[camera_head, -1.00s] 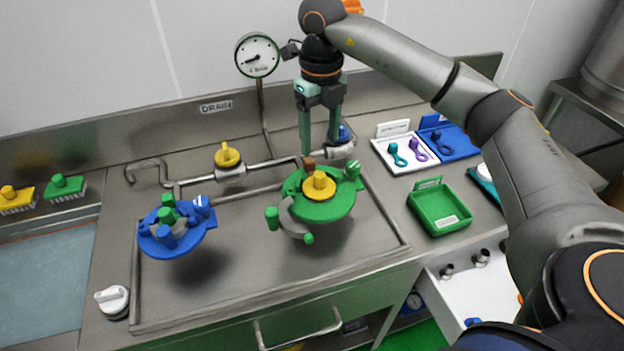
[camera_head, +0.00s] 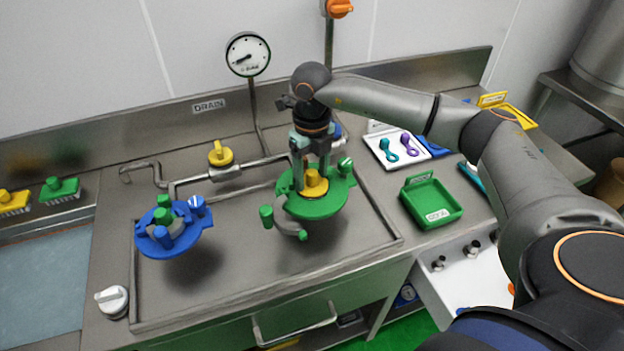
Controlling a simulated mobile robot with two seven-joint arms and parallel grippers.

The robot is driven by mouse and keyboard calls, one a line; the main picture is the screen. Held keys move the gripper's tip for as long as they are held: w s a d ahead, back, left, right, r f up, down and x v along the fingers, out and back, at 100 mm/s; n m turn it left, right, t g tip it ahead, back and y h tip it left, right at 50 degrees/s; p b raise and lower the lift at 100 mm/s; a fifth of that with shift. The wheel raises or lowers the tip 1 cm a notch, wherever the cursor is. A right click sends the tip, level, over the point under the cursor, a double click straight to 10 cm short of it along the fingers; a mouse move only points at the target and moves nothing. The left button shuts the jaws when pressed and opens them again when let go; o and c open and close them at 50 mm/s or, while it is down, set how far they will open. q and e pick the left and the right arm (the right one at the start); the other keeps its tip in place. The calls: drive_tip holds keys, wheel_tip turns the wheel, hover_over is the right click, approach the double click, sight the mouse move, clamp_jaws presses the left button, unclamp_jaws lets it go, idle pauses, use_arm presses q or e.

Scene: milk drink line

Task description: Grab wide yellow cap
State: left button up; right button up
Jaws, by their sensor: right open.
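The wide yellow cap (camera_head: 315,188) sits at the centre of a green round holder (camera_head: 320,208) above the steel sink tray. My right gripper (camera_head: 311,178) points down over the cap, its jaws apart. One finger is at the cap's left side and the other is behind its right side. Whether either finger touches the cap cannot be told. My left gripper is not in view.
A blue round holder (camera_head: 173,240) with several knobs stands to the left. A pipe with a yellow valve knob (camera_head: 219,154) runs behind. A green bin (camera_head: 430,203) and a white tray (camera_head: 398,152) lie to the right.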

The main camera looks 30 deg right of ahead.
clamp_jaws()
idle(0.3)
idle(0.3)
